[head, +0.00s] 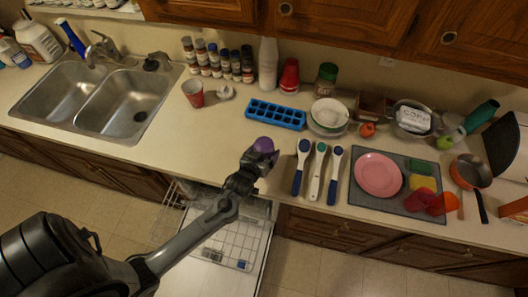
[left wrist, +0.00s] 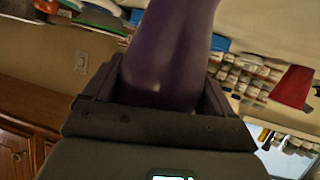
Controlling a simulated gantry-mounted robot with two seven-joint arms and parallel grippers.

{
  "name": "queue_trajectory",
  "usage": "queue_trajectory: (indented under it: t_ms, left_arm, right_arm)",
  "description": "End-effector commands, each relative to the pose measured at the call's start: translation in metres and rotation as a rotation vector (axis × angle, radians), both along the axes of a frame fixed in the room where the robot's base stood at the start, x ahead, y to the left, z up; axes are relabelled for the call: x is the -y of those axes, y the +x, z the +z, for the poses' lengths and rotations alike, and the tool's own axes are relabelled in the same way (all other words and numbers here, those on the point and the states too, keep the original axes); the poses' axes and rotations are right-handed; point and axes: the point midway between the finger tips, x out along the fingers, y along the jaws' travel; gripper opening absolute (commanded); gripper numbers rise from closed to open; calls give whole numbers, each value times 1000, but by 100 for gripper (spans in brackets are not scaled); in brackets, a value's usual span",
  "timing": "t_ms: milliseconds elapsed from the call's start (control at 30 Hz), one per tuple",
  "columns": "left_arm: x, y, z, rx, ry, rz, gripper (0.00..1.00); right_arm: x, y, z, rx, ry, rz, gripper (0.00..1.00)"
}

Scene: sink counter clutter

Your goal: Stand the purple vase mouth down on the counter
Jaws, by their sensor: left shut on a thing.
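The purple vase (head: 264,144) is held in my left gripper (head: 261,158) near the front edge of the counter (head: 215,130). Only a small rounded part of it shows above the fingers in the head view. In the left wrist view the vase (left wrist: 170,50) fills the space between the two fingers, which are shut on it; its far end runs out of the top of the picture. I cannot tell which end is the mouth, nor whether it touches the counter. My right gripper is not in view.
A blue ice tray (head: 275,114) lies behind the gripper, and several blue-tipped utensils (head: 318,172) lie just to its right. A red cup (head: 193,93) stands back left. The sink (head: 120,100) is further left. An open dishwasher (head: 230,245) is below.

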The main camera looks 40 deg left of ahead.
Motion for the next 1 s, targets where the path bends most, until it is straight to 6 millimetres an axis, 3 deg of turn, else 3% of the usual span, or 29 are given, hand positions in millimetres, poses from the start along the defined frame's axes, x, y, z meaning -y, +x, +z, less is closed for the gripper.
queue_trajectory:
  t_ms: [567, 600, 700, 1000]
  left_arm:
    - [0, 1, -7, 4, 0, 0, 39]
    - [0, 1, -7, 4, 0, 0, 88]
    - [0, 1, -7, 3, 0, 0, 100]
    - [1, -3, -8, -1, 0, 0, 100]
  right_arm:
    - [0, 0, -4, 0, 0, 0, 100]
    - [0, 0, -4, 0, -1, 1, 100]
    - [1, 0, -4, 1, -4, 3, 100]
    - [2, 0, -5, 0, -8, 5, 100]
